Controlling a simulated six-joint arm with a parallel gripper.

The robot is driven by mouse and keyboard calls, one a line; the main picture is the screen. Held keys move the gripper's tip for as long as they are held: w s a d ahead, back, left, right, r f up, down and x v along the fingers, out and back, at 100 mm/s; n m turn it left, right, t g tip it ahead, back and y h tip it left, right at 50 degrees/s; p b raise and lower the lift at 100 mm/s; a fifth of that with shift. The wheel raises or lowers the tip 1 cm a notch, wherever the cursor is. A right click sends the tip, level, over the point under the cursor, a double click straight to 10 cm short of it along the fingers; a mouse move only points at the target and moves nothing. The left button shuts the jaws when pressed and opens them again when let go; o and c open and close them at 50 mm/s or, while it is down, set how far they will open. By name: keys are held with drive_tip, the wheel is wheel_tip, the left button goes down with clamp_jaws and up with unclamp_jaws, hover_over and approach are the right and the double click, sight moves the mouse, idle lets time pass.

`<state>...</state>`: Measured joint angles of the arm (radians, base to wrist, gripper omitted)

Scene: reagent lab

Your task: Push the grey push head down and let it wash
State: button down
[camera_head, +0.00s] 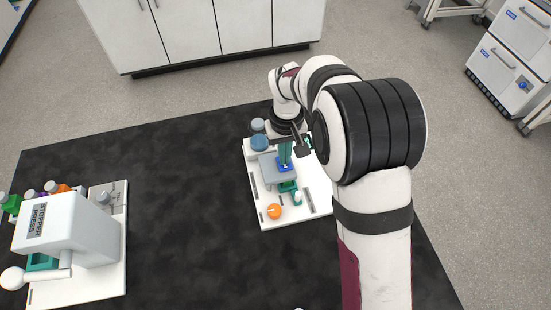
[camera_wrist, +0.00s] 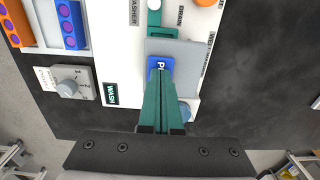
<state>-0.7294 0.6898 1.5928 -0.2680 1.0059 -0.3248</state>
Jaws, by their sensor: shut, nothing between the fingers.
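The grey push head (camera_head: 267,170) is a flat plate on the white washer board in the head view. It also shows in the wrist view (camera_wrist: 193,57), with a blue label pad (camera_wrist: 155,63) that is partly hidden by my fingers. My gripper (camera_head: 285,162) points down with its green fingers together and empty. In the wrist view its fingertips (camera_wrist: 160,76) overlap the blue pad. I cannot tell whether they touch it or hover just above. A green part (camera_head: 290,190) shows beside the head, toward the front of the board.
An orange knob (camera_head: 274,211) sits at the board's front. A blue-capped container (camera_head: 259,142) stands behind the push head. The stopper press (camera_head: 70,230) stands at far left; the black table (camera_head: 185,190) between is clear. The wrist view shows a grey dial (camera_wrist: 68,88).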

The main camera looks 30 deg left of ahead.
wheel_tip(320, 180, up, 7)
idle(0.8)
idle(0.5)
drive_tip(key=s+d+r+m, duration=0.2)
drive_tip(key=d+r+m, duration=0.3)
drive_tip(key=d, duration=0.6)
drive_tip(key=s+d+r+m+y, duration=0.1)
drive_tip(key=s+d+m, duration=0.8)
drive_tip(key=s+d, duration=0.6)
drive_tip(key=s, duration=0.3)
drive_tip(key=shift+s+d+m+y, duration=0.2)
drive_tip(key=shift+m+y, duration=0.1)
drive_tip(key=shift+y, duration=0.1)
idle(3.1)
